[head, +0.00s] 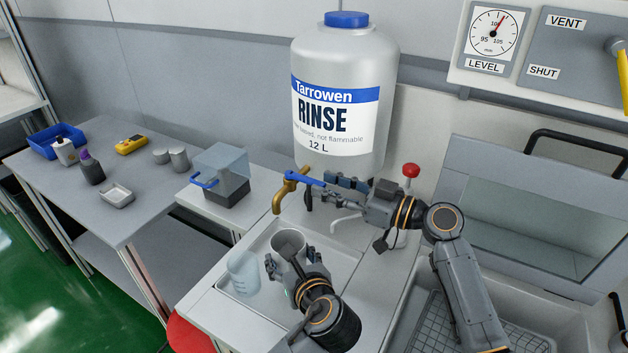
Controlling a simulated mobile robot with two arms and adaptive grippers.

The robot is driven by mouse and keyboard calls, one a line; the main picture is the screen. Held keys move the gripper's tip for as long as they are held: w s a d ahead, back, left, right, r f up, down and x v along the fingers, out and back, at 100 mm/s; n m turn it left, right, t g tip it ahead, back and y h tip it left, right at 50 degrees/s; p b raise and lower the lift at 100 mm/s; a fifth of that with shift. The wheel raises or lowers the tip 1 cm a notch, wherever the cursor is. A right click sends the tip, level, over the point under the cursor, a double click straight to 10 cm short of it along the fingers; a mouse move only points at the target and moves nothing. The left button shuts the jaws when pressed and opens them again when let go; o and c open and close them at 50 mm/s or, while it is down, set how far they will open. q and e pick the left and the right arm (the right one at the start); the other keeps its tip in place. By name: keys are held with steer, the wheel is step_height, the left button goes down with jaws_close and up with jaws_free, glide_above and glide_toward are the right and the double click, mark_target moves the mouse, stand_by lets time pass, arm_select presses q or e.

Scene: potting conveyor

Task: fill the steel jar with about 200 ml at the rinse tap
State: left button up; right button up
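The steel jar (284,241) stands upright in the middle, a little below the brass rinse tap (280,199). My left gripper (293,266) has its fingers on both sides of the jar and appears shut on it. Part of the jar's front is behind the gripper. The blue tap lever (303,177) points to the right. My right gripper (318,191) is at the lever's end; whether its fingers close on the lever I cannot tell. I see no stream between spout and jar, and the liquid level inside is not clear.
The rinse tank (345,160) stands behind the tap. A clear beaker (243,274) stands left of the jar in the shallow tray (335,273). A clear box (222,168) is further left. A red knob (411,170) rises behind my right wrist.

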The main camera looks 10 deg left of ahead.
mark_target(305, 180)
steer(key=shift+x, duration=2)
steer(key=shift+d, duration=0.1)
jaws_close()
